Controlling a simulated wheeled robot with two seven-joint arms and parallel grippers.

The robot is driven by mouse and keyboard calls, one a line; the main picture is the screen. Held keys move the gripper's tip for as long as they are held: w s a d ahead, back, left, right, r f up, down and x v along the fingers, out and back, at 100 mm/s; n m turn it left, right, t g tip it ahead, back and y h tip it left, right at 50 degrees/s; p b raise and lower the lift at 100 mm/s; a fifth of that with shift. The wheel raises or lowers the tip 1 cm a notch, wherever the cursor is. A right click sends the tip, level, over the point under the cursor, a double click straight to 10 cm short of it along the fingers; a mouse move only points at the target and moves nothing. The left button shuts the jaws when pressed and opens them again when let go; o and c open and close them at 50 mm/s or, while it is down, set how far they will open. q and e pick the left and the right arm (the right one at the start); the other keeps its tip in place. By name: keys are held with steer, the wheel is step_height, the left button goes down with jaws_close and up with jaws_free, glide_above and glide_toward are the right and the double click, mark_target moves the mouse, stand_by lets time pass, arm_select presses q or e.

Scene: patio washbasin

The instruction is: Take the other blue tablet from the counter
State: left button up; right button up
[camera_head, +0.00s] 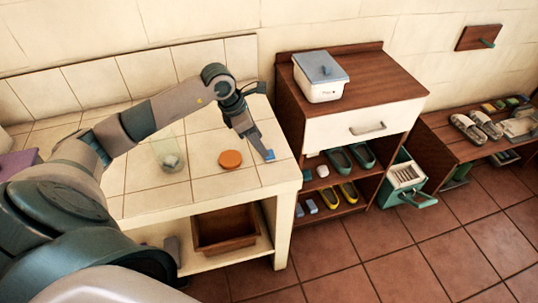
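The blue tablet (270,156) is small and lies at the right end of the white-tiled counter (205,189), close to its edge. My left gripper (266,152) reaches down over the counter from the left, with its fingertips at the tablet. The fingers partly cover the tablet, and I cannot tell whether they are closed on it or apart around it. My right gripper is not in view.
A clear glass (169,154) and an orange-brown round lid (230,159) stand on the counter. A wooden cabinet (382,85) with a white lidded box (320,75) stands to the right. A brown bin (224,230) sits below the counter. Tiled floor (345,260) is open in front.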

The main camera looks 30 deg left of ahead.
arm_select(q)
steer(key=shift+w+d+f+p, duration=0.2)
steer(key=shift+d+f+p, duration=0.2)
steer(key=shift+p, duration=0.25)
steer(key=p+x, duration=0.1)
steer(key=x, duration=0.2)
steer(key=shift+d+p, duration=0.1)
steer(key=shift+p, duration=0.25)
steer(key=shift+w+d+f, duration=0.1)
steer(key=shift+w+f, duration=0.05)
steer(key=shift+f, duration=0.4)
steer(key=c, duration=1.1)
